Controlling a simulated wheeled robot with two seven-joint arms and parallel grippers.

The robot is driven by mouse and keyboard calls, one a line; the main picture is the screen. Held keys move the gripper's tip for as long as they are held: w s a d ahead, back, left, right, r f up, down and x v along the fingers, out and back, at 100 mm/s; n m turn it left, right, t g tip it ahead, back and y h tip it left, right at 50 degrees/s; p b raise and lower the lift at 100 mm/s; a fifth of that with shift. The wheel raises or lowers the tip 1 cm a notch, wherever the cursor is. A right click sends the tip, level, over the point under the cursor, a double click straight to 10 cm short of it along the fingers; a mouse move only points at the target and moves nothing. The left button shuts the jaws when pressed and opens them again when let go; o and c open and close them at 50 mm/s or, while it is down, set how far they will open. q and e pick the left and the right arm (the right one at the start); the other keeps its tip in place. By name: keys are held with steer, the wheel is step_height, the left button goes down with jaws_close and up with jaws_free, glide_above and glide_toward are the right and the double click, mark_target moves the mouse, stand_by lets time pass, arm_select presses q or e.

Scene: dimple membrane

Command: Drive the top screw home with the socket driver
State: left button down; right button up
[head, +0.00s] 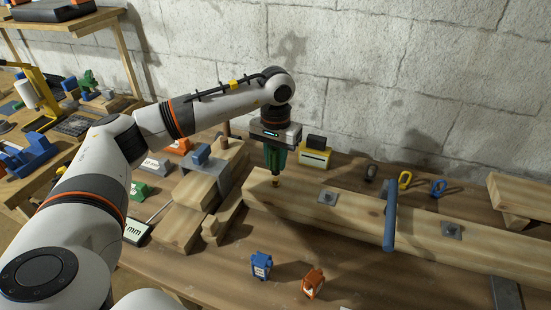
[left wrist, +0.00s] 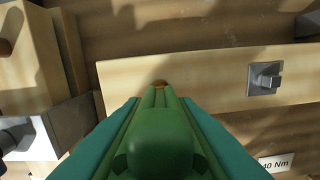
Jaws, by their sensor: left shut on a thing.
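My left gripper (head: 275,160) hangs over the left end of a long wooden beam (head: 300,205). Its teal fingers are shut on a green socket driver (left wrist: 165,140), which points down at the beam. A small brass-coloured screw (head: 275,182) stands at the beam's end, just below the driver. In the left wrist view, the copper-coloured screw head (left wrist: 160,83) shows at the driver's far tip. The driver hides part of it, so I cannot tell whether they touch. My right gripper is not in view.
Square metal plates with bolts (head: 328,197) (head: 452,230) sit along the beam. A blue bar (head: 390,220) crosses it. Stepped wooden blocks (head: 190,205) stand left. A blue container (head: 261,265) and an orange one (head: 313,282) stand in front. A yellow-and-black box (head: 315,153) stands behind.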

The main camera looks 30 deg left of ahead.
arm_select(q)
steer(key=shift+r, duration=0.5)
steer(key=shift+r+p, duration=1.1)
steer(key=shift+r, duration=0.4)
steer(key=shift+f, duration=0.1)
